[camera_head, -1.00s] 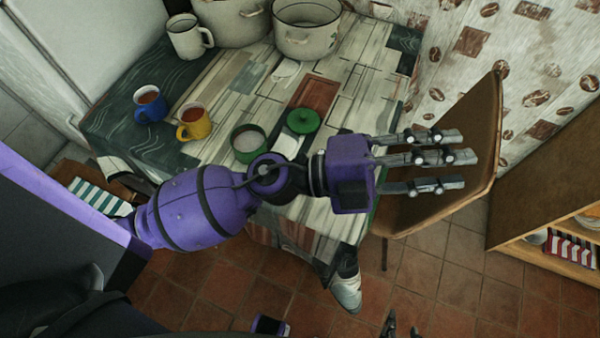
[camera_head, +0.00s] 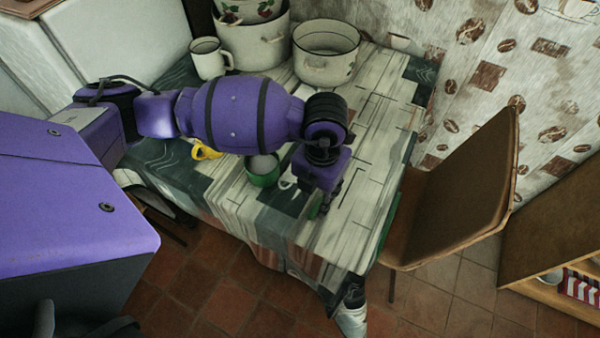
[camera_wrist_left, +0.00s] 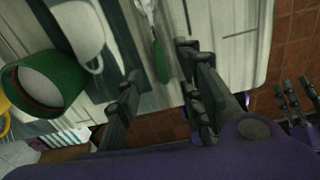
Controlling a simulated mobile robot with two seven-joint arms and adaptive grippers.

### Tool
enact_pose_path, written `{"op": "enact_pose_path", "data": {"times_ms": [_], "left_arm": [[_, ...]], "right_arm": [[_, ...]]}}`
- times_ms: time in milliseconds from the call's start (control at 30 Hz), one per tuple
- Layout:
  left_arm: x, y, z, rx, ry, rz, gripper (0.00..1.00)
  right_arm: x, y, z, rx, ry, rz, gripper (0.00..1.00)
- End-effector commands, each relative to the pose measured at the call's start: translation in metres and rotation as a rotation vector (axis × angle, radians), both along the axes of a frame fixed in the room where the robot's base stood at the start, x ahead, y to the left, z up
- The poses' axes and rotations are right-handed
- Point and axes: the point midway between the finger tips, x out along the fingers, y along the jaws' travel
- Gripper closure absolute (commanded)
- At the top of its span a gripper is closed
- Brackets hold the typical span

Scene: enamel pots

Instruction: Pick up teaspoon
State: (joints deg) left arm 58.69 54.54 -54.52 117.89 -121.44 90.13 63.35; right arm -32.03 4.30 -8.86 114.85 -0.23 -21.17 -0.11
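The teaspoon (camera_wrist_left: 158,50) shows in the wrist view, with a green handle and a shiny metal end toward the top of the picture. It lies on the patterned tablecloth near the table's edge. My left gripper (camera_head: 322,207) points down over the near part of the table in the head view. In the wrist view its fingers (camera_wrist_left: 160,66) are apart, with the green handle between them and nothing held. In the head view my arm hides most of the spoon. My right gripper (camera_wrist_left: 294,100) shows at the right of the wrist view, fingers apart and empty, over the floor.
A green pot (camera_head: 262,172) and a white cup (camera_wrist_left: 82,32) stand left of the spoon. A yellow mug (camera_head: 205,151) is partly behind my arm. A white mug (camera_head: 208,58) and enamel pots (camera_head: 327,68) stand at the back. A brown chair (camera_head: 455,195) stands at right.

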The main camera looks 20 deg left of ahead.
Motion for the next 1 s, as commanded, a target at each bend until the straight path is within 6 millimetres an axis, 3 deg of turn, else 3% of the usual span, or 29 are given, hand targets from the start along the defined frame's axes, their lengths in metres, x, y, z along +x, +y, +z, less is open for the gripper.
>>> {"op": "enact_pose_path", "data": {"times_ms": [233, 533, 800, 1000], "left_arm": [[0.004, -0.001, -0.034, -0.002, -0.004, -0.002, 0.66], [0.004, -0.001, -0.039, -0.002, -0.004, -0.003, 0.66], [0.004, -0.001, -0.038, -0.004, -0.005, -0.003, 1.0], [0.004, -0.001, -0.038, -0.004, -0.005, -0.003, 1.0]], "right_arm": [[0.001, 0.0, 0.002, 0.001, -0.002, -0.001, 0.6], [-0.003, -0.001, 0.001, -0.001, 0.004, -0.002, 0.6], [-0.005, -0.002, 0.001, -0.002, 0.007, -0.003, 0.6], [-0.005, -0.002, 0.0, -0.002, 0.007, -0.001, 0.6]]}}
